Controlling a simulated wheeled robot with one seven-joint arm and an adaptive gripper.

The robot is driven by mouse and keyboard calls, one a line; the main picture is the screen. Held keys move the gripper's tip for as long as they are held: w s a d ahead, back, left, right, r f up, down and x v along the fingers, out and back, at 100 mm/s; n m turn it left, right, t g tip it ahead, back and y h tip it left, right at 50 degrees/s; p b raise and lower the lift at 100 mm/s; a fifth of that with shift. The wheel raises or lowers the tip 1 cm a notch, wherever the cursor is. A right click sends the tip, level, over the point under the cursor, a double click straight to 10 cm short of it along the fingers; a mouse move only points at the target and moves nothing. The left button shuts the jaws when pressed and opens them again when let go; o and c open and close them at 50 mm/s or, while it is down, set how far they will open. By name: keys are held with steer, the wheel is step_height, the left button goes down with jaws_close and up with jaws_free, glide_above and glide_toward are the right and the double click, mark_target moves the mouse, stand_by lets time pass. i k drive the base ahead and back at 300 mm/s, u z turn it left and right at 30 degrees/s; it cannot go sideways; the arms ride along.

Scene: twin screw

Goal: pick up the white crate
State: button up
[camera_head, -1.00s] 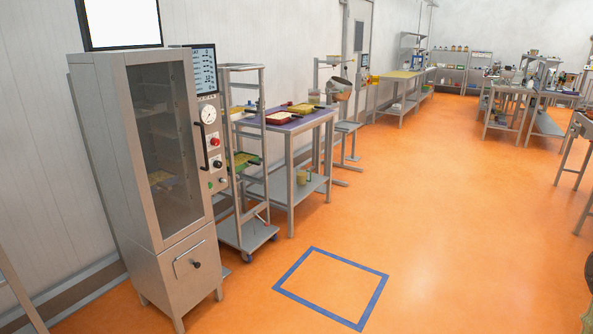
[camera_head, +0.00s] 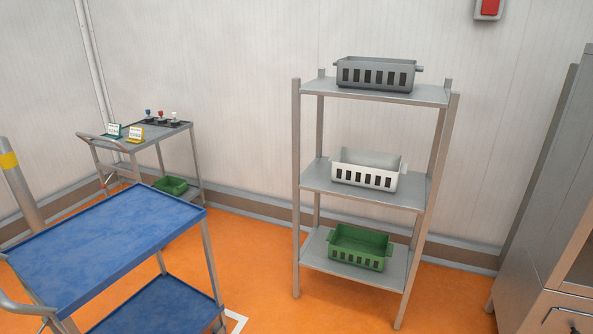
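The white crate (camera_head: 364,178) has slotted sides and small end handles. It stands upright on the middle shelf (camera_head: 319,178) of a grey metal rack, a little right of the picture's middle. Its inside is only partly visible. My gripper is not in view.
A grey crate (camera_head: 374,76) stands on the top shelf and a green crate (camera_head: 359,250) on the bottom shelf. A blue-topped cart (camera_head: 105,240) stands at front left. A smaller cart (camera_head: 158,136) is behind it. A metal cabinet (camera_head: 548,200) stands at right. Orange floor shows before the rack.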

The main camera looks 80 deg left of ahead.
mark_target(378, 170)
steer(key=u, duration=2.8)
steer(key=i, duration=0.2)
steer(key=u, duration=0.05)
